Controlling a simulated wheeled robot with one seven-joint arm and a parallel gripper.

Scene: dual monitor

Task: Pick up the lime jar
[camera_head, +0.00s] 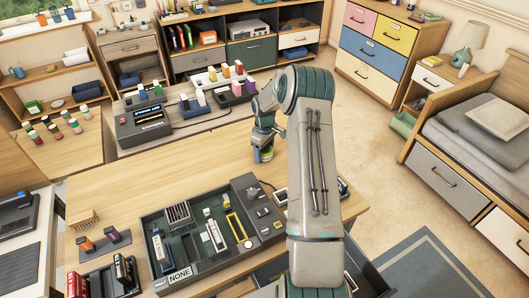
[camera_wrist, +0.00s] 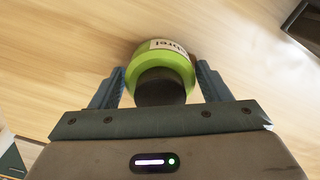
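In the head view the lime jar (camera_head: 265,156) shows just below my gripper (camera_head: 264,143), over the far edge area of the wooden table (camera_head: 185,185). Whether its base touches the table is not clear.
A dark organizer tray (camera_head: 205,264) with several compartments lies on the near part of the table. A grey device (camera_head: 143,125) stands on the surface behind. Small coloured jars (camera_head: 55,130) stand at the left. The table left of my gripper is clear.

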